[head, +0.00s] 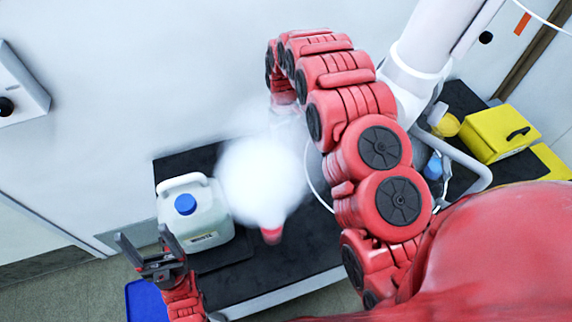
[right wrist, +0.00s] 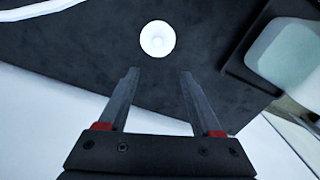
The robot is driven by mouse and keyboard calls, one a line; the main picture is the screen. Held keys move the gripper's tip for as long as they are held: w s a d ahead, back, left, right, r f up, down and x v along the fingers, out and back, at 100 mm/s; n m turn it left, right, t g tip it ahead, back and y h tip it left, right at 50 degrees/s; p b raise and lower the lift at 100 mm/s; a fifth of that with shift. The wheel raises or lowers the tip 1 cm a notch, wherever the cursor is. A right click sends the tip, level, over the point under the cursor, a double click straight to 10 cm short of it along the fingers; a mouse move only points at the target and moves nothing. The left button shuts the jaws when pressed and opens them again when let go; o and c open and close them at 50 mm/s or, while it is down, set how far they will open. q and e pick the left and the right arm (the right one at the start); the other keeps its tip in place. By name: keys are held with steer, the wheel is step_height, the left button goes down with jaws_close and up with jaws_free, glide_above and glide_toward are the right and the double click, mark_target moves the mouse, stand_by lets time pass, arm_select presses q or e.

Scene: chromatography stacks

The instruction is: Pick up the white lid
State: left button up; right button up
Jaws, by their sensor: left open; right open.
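The white lid (right wrist: 157,38) is a small round white piece with a paler centre, lying on the dark countertop (right wrist: 100,50) in the right wrist view. My right gripper (right wrist: 160,73) is open and empty, its two fingers pointing toward the lid, which appears just beyond the fingertips and apart from them. In the head view a white haze covers the middle of the counter, and I cannot make out the lid or the right gripper there. My left gripper (head: 143,236) is open and empty at the lower left, beside the white jug.
The white jug (head: 208,226) with a blue cap stands on a dark tray left of the haze. A red piece (head: 271,236) shows below the haze. A yellow box (head: 499,133) is at the right. A blue bin (head: 146,301) is on the floor.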

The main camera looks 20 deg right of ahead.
steer(key=b, duration=0.7)
glide_above(286, 168)
step_height(286, 168, down, 8)
steer(key=r, duration=0.1)
steer(key=f+p, duration=0.2)
steer(key=f, duration=0.1)
steer(key=shift+s+a+f, duration=0.2)
steer(key=shift+a+f, duration=0.05)
steer(key=shift+a, duration=0.15)
steer(key=shift+f, duration=0.55)
steer(key=shift+w+d+f+p, duration=0.1)
steer(key=shift+d+f+p, duration=0.05)
steer(key=shift+f+p, duration=0.45)
steer(key=shift+w+d+f+p, duration=0.15)
steer(key=shift+f+p, duration=0.2)
steer(key=shift+f, duration=0.3)
steer(key=shift+s+d+f, duration=0.1)
steer(key=shift+s+f, duration=0.05)
steer(key=shift+f, duration=1.3)
jaws_close()
